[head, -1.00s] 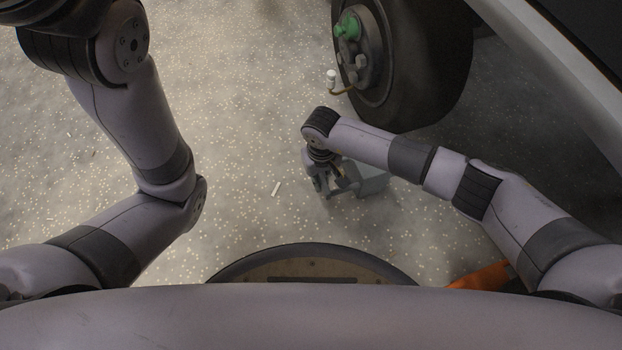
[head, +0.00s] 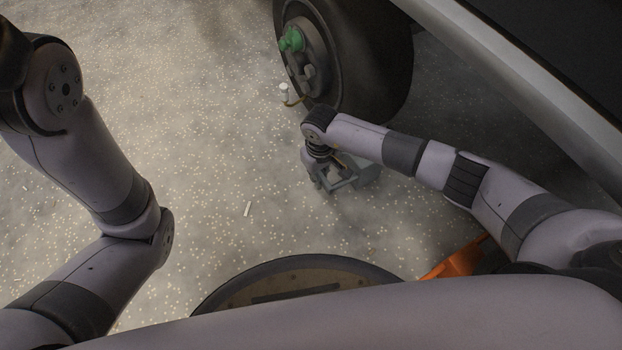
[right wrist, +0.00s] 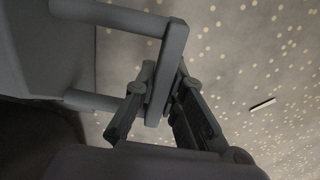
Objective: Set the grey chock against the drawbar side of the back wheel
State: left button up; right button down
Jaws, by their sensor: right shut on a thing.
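The grey chock (head: 366,172) is low over the speckled floor, partly behind my right gripper (head: 331,184). I cannot tell whether it touches the floor. In the right wrist view the chock's body (right wrist: 45,45) fills the upper left, and its bar handle (right wrist: 166,70) runs between the fingers of my right gripper (right wrist: 165,95), which is shut on it. The wheel (head: 370,60) stands beyond the chock in the head view, a gap of floor between them. My left arm is at the left, but its gripper is out of view.
The trailer's pale edge (head: 520,85) runs diagonally at the upper right, above the wheel. An orange object (head: 458,259) lies low at the right, partly hidden by my arm. A small white stick (head: 247,209) lies on the floor. The floor at centre-left is open.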

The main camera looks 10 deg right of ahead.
jog(key=d, duration=0.1)
jog(key=w+d, duration=0.1)
jog(key=d, duration=0.2)
jog(key=shift+w+d, duration=0.25)
jog(key=shift+w, duration=0.1)
jog(key=shift+w+a+f+b, duration=0.15)
jog(key=shift+w+f+b, duration=0.3)
jog(key=shift+b, duration=0.55)
jog(key=shift+w+a+b, duration=0.35)
jog(key=shift+w+b, duration=0.5)
jog(key=shift+r, duration=0.1)
jog(key=c, duration=1.6)
grip_release()
